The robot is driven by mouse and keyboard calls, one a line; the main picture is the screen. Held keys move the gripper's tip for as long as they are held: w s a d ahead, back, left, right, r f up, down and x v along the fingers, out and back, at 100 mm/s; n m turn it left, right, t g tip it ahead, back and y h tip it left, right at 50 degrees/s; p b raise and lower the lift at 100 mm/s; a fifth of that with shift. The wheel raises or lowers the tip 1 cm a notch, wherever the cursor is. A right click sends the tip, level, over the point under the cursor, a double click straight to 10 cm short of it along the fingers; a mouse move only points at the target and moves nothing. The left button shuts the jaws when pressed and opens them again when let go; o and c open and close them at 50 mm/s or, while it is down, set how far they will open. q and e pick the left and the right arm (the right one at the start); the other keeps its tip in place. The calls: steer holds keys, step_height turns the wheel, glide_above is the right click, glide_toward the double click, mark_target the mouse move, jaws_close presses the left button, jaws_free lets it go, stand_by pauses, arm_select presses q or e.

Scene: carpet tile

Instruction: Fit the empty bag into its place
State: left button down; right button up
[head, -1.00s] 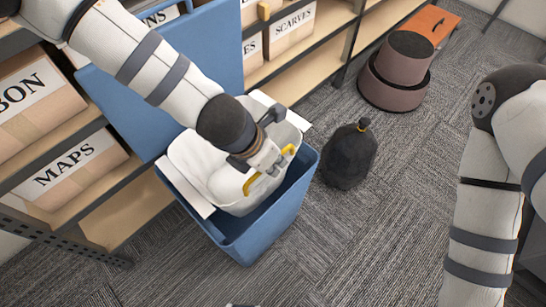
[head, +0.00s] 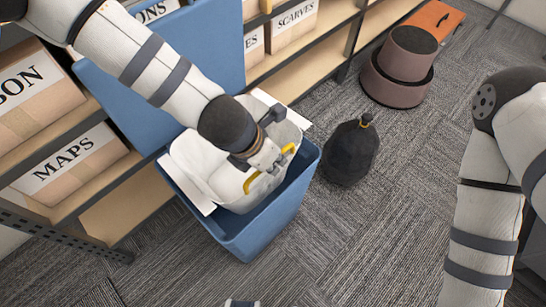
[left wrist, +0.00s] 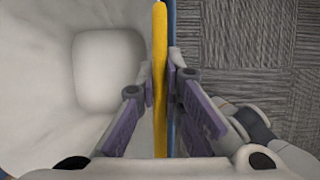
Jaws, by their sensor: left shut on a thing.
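The white bag (head: 200,160) sits open in the mouth of the blue bin (head: 255,230), its hollow inside showing. It has a yellow handle (head: 287,158) on the near right side. My left gripper (head: 265,165) is at that side, shut on the yellow handle. In the left wrist view the yellow handle (left wrist: 160,85) runs between the two purple-grey fingers, and the bag's pale inside (left wrist: 108,70) lies to the left. Whether the bag's rim is seated all round is hidden by my arm. My right arm is at the right, but its gripper cannot be made out.
A tied black bag (head: 350,152) stands on the carpet right of the bin. A raised blue lid (head: 165,75) stands behind the bin, against shelves with boxes, including a MAPS box (head: 75,165). Brown round tubs (head: 400,70) stand further back.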

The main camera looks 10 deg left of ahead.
arm_select(q)
step_height(320, 180, down, 7)
steer(key=w+a+b, duration=0.1)
steer(key=b, duration=0.1)
steer(key=shift+a+b, duration=0.2)
steer(key=shift+b, duration=0.2)
arm_select(e)
steer(key=shift+g, duration=0.5)
steer(key=shift+s+f, duration=1.3)
steer(key=shift+f, duration=0.25)
arm_select(q)
steer(key=shift+f, duration=0.1)
steer(key=shift+f, duration=0.15)
steer(key=shift+w+a+f+b, duration=0.15)
steer(key=shift+f+b, duration=0.55)
steer(key=shift+f, duration=0.6)
steer(key=shift+w+a+f+b, duration=0.1)
steer(key=shift+f+b, duration=0.55)
steer(key=shift+f, duration=0.65)
arm_select(e)
steer(key=shift+s+f+g, duration=0.15)
steer(key=shift+s+f, duration=0.35)
steer(key=shift+f, duration=0.15)
steer(key=shift+s+f+g, duration=0.15)
steer(key=shift+s+f, duration=0.3)
steer(key=shift+f, duration=0.2)
arm_select(q)
steer(key=c, duration=1.7)
jaws_free()
steer(key=shift+o, duration=0.2)
